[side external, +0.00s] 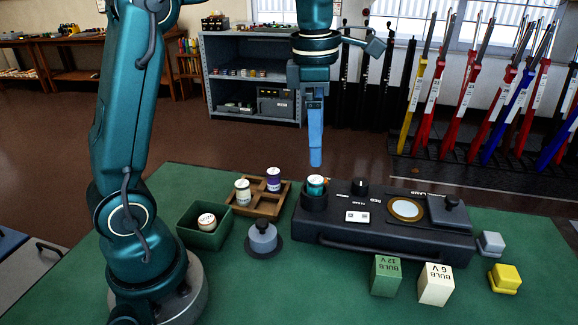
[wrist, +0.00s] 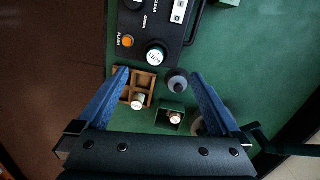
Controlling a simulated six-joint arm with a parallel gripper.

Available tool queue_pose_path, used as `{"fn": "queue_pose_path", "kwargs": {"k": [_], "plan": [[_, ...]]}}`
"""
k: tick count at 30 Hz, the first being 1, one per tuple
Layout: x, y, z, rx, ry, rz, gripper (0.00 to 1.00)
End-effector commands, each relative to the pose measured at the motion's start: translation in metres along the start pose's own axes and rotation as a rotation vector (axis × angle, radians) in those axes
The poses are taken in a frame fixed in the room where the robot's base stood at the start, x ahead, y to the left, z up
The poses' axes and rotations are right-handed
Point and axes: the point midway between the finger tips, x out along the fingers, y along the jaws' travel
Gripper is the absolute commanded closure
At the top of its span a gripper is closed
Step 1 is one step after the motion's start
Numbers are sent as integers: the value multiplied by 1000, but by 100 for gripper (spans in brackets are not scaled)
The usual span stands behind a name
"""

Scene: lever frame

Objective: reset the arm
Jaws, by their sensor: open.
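My gripper (side external: 315,162) is high over the green table (side external: 345,285), pointing down, apart from everything on it. In the wrist view my gripper (wrist: 158,73) shows two blue fingers spread wide, with nothing held between them. In the side view the fingers overlap. Below is a black case (side external: 385,240) with a knob, a white switch plate and a round cream disc. A teal-banded cylinder (side external: 316,184) stands upright in the round holder at the case's left end. Its white top also shows in the wrist view (wrist: 155,56).
A wooden tray (side external: 253,208) holds two cylinders, a green box (side external: 203,236) one. A grey knobbed dome (side external: 263,240) stands left of the case. A green block (side external: 386,275), cream block (side external: 436,284), grey block (side external: 490,243) and yellow block (side external: 504,278) sit in front and right.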

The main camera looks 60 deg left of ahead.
Motion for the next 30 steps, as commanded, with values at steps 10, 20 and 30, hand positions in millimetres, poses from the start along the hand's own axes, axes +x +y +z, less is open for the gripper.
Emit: {"fn": "queue_pose_path", "kwargs": {"k": [10, 20, 30], "plan": [[-35, -68, -36, 669, -110, 186, 0], [-11, -112, -70, 1569, -51, 395, 0], [23, -125, -84, 2292, 112, 479, 0]]}}
